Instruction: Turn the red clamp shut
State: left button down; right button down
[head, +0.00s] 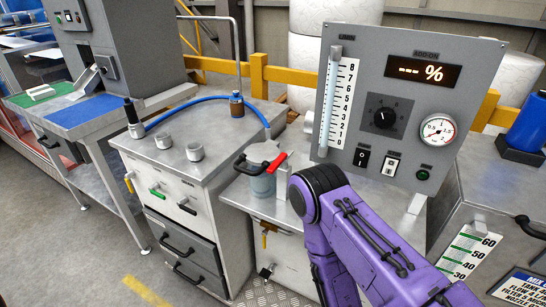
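The red clamp (276,161) is a small red lever piece. It stands tilted at the top right of a clear jug (262,184) with a grey lid and a black handle, on the metal bench beside the gauge panel. It is too small to tell how far it is turned. A blue hose (205,108) arcs over the left bench and comes down just behind the jug. My purple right arm comes in from the lower right, and its black joint is just right of the jug. My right gripper is not visible. My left arm and gripper are out of view.
A grey gauge panel (415,95) with a dial, switches and a level scale stands behind my arm. Grey knobs (195,152) and a brown bottle (237,105) are on the left bench (185,125). Coloured valve handles are on the cabinet front. The floor at lower left is clear.

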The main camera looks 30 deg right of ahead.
aim_at(282, 158)
jog(key=z, duration=0.5)
jog(key=k, duration=1.2)
jog(key=z, duration=0.4)
jog(key=i, duration=0.85)
jog(key=z, duration=0.3)
